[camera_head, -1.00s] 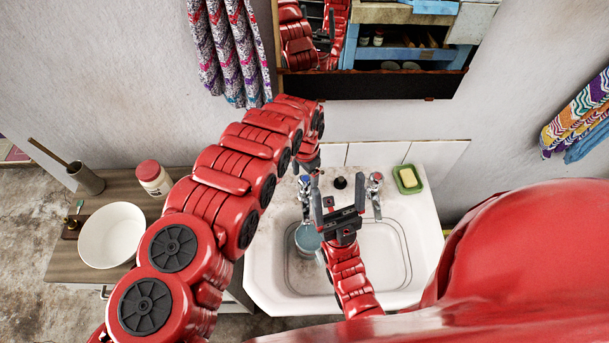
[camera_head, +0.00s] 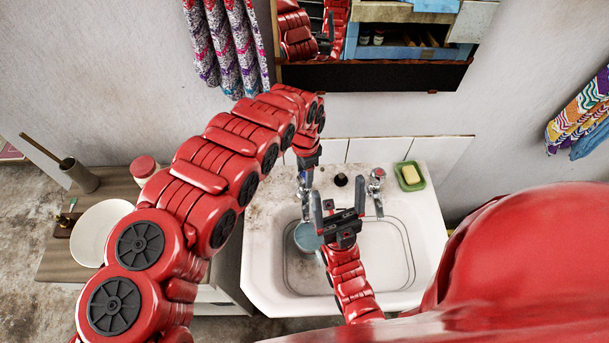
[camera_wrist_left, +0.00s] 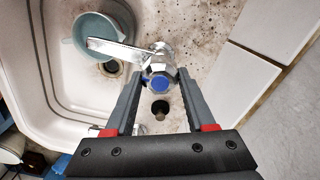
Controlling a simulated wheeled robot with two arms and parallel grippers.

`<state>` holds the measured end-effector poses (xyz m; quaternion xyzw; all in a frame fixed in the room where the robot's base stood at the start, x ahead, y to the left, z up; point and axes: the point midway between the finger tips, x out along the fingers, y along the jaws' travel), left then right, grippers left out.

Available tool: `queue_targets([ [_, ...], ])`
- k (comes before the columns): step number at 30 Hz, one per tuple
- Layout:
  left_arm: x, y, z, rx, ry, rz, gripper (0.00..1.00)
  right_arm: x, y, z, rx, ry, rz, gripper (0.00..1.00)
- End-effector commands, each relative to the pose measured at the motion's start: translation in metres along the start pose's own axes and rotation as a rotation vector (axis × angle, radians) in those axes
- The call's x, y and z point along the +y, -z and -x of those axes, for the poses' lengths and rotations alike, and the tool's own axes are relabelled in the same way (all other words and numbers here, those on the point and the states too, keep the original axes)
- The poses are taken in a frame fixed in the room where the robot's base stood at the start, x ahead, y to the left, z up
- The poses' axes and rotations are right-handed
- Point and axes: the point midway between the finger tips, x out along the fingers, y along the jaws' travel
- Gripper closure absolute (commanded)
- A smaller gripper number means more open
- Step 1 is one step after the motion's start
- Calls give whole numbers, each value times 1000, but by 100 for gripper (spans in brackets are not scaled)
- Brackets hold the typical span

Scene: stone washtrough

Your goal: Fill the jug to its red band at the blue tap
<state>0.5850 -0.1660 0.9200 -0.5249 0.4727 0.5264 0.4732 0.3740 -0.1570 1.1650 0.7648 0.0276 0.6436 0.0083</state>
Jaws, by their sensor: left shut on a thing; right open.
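The blue jug (camera_head: 308,238) sits in the washtrough basin under the blue tap (camera_head: 304,186), partly hidden by my right gripper. In the left wrist view, the jug (camera_wrist_left: 96,30) shows its round open rim; its red band and water level cannot be made out. The tap with its blue cap (camera_wrist_left: 159,84) and metal lever is between the fingers of my left gripper (camera_wrist_left: 158,95), which is shut on it. In the head view my left gripper (camera_head: 305,172) is mostly hidden at the tap. My right gripper (camera_head: 336,212) is open and empty above the basin.
A second tap (camera_head: 376,182) stands to the right, with a black plug (camera_head: 341,180) between the taps. A green dish with soap (camera_head: 410,177) is at the back right. A white bowl (camera_head: 98,235) is on the left counter. The basin's right half is clear.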

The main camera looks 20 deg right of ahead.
Motion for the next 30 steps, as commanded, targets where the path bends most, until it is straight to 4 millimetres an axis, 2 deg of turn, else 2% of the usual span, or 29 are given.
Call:
queue_targets([
  [8,-2,-1,1,0,4,-7,100,0,0,0,0,0,0,15],
  [9,-2,-1,1,0,5,-7,42,0,0,0,0,0,0,15],
  [13,-2,-1,1,0,4,-6,18,0,0,0,0,0,0,15],
  [14,-2,-1,1,0,4,-6,15,0,0,0,0,0,0,15],
  [23,-1,0,1,0,3,-7,15,0,0,0,0,0,0,15],
  [30,-2,-1,20,-1,4,-7,15,0,-1,8,0,0,0,15],
])
